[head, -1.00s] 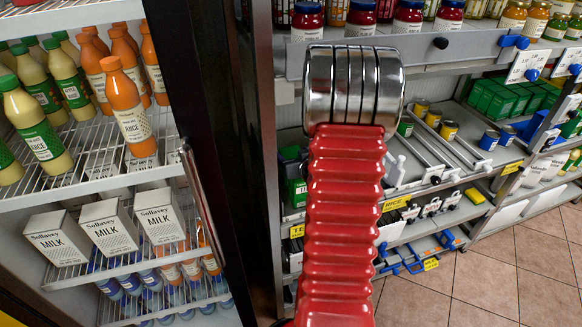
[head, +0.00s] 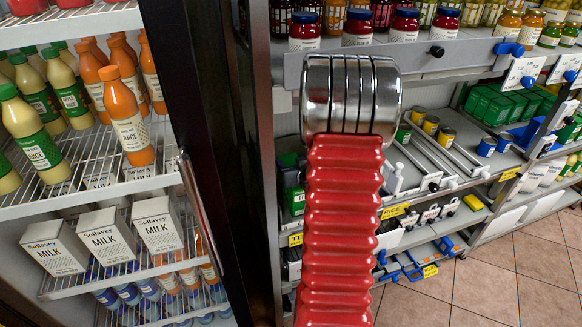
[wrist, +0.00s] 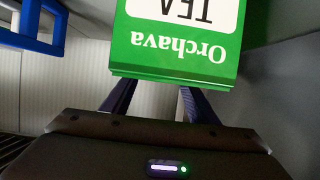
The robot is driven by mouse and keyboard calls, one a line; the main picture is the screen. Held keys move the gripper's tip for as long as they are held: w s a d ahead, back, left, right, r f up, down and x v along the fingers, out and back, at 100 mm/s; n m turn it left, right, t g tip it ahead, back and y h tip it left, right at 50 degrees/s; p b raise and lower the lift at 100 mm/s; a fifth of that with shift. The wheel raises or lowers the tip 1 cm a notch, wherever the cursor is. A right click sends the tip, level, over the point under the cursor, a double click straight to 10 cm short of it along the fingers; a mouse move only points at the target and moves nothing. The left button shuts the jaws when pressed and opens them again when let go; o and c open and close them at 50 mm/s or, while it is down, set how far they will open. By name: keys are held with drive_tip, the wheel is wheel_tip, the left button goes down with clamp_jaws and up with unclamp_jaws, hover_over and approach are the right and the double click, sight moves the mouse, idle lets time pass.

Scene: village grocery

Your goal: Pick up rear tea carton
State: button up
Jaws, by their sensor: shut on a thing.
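In the wrist view, a green tea carton (wrist: 178,62) with a white panel appears upside down in the picture, its lettering reading "Orchava" and "TEA". The two dark fingers of my gripper (wrist: 157,86) reach up to its near end, and my gripper is shut on it. The carton's far part is cut off by the top of the frame. In the head view, my red and chrome arm hides my gripper. A green carton (head: 296,201) stands on the shelf left of the arm, partly hidden; I cannot tell whether it is the held one.
A blue frame-like thing (wrist: 42,32) is at the upper left of the wrist view, near pale shelf walls. In the head view, a cooler with juice bottles (head: 128,122) and milk cartons (head: 106,238) stands left. Jars (head: 357,27) line the upper shelf. Tiled floor (head: 500,275) is clear at right.

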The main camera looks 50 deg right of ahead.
wheel_tip(320, 180, up, 18)
idle(0.6)
drive_tip(key=shift+s+f, duration=0.1)
drive_tip(key=shift+s, duration=0.05)
idle(0.5)
